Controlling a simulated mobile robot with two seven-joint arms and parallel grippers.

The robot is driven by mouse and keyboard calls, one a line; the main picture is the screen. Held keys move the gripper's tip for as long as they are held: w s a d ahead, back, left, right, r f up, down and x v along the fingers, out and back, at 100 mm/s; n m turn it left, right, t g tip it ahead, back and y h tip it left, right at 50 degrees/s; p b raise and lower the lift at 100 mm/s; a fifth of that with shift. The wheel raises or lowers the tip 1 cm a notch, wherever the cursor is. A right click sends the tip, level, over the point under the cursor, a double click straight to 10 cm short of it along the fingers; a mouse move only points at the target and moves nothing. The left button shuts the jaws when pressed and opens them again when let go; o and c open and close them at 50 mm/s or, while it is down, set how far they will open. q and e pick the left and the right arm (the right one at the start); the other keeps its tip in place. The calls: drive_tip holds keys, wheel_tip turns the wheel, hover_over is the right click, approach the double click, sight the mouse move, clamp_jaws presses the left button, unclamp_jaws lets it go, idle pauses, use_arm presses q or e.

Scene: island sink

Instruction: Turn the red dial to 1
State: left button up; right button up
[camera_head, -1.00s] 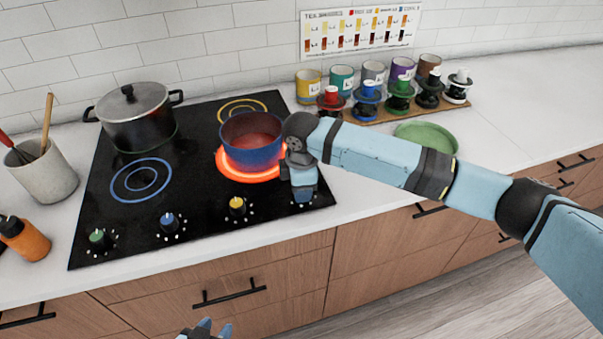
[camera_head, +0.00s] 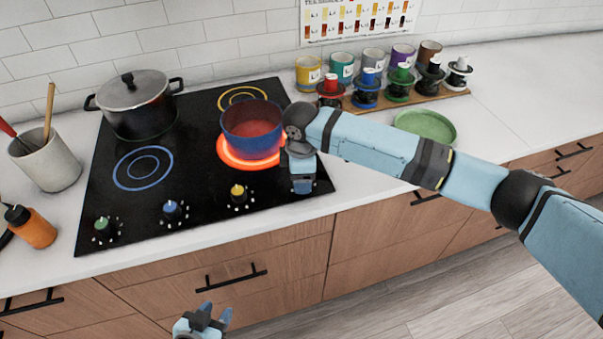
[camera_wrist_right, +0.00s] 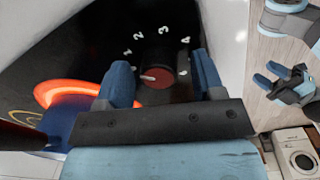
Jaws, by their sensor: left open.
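The red dial (camera_wrist_right: 158,77) shows in the right wrist view, with white numerals around it on the black cooktop. Its pale pointer is toward the left of that picture, near my left-hand finger; I cannot tell the exact setting. My right gripper (camera_wrist_right: 164,75) is open, with its fingers on either side of the dial and visible gaps. In the head view my right gripper (camera_head: 302,186) covers the dial at the cooktop's front right corner. My left gripper (camera_head: 215,312) is open and empty, low in front of the cabinets.
A blue pot (camera_head: 252,133) with red inside sits on the glowing burner (camera_head: 233,156), close to my right wrist. A lidded pot (camera_head: 136,108) stands at the back left. Yellow (camera_head: 238,192), blue (camera_head: 172,209) and green (camera_head: 103,225) dials line the front. A green dish (camera_head: 426,126) lies right.

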wheel_tip(320, 180, up, 14)
drive_tip(key=shift+s, duration=0.25)
idle(0.3)
drive_tip(key=shift+f, duration=0.1)
